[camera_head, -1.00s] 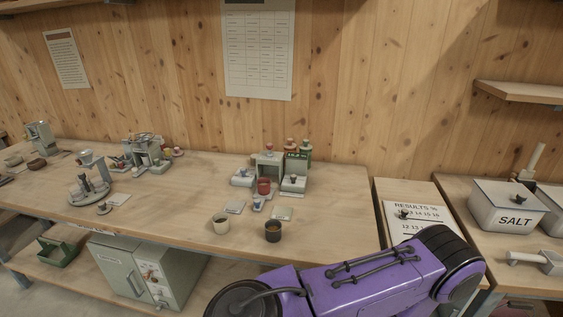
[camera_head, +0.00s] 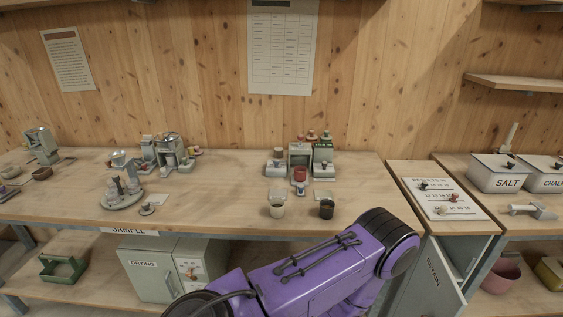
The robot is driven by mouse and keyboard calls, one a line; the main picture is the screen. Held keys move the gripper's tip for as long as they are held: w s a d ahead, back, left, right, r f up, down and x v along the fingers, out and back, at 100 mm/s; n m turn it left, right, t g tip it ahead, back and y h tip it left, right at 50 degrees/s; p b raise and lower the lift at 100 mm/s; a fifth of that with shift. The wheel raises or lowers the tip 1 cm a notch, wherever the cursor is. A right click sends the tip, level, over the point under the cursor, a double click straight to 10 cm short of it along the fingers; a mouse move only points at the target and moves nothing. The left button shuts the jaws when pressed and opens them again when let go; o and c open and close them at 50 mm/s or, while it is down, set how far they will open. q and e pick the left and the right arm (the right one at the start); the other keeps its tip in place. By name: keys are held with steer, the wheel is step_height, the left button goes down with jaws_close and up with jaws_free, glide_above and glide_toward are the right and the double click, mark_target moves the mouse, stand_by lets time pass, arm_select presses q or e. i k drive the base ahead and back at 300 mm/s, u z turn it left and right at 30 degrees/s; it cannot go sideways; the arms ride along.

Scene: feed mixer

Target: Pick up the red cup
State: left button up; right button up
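A small red cup (camera_head: 300,173) sits at the front of a grey-green device (camera_head: 299,153) on the long wooden bench (camera_head: 230,200). It is small in the view, and a little blue-and-white item (camera_head: 300,188) stands just in front of it. Neither of my grippers is in view. A purple link of my own arm crosses the bottom middle of the picture and hides part of the bench's lower front.
A pale cup (camera_head: 277,209) and a dark cup (camera_head: 326,209) stand near the bench's front edge. A round tray (camera_head: 122,199) with several items is left. A salt box (camera_head: 499,174) stands right; a pink bucket (camera_head: 501,277) sits below.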

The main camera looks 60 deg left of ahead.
mark_target(300, 174)
steer(key=u, duration=1.65)
